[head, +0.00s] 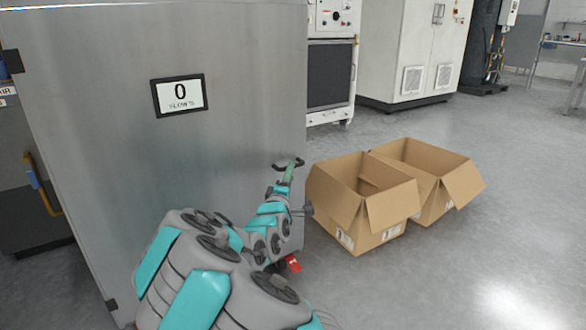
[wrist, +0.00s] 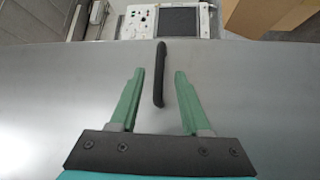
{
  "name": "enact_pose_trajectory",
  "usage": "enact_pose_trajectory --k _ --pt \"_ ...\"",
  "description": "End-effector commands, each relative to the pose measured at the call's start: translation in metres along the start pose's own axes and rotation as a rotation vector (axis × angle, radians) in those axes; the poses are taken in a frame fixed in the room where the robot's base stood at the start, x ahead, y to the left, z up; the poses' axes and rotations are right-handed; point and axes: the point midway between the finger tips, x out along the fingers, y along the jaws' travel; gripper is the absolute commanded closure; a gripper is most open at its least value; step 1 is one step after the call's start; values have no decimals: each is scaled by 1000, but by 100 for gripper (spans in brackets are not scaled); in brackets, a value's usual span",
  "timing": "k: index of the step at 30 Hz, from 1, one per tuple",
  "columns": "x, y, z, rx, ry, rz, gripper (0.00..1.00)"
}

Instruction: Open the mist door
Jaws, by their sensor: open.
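My gripper (wrist: 159,72) is open, with one green finger on each side of the handle in the picture. Gaps show between the handle and both fingers. I cannot tell how deep the handle sits between them. In the head view my arm covers the door's lower right part.
Two open cardboard boxes (head: 362,205) (head: 425,180) stand on the floor right of the door. A white cabinet (head: 405,50) and a machine with a dark screen (head: 330,75) stand behind. The floor at the right front is clear.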

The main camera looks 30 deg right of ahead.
Motion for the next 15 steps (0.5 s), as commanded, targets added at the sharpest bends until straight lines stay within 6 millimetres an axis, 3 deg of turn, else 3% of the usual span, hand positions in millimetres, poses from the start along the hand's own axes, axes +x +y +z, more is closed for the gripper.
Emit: enact_pose_trajectory --k 6,15 --pt "27 0 1 2 -1 0 53" --pt "47 1 0 2 0 2 53"
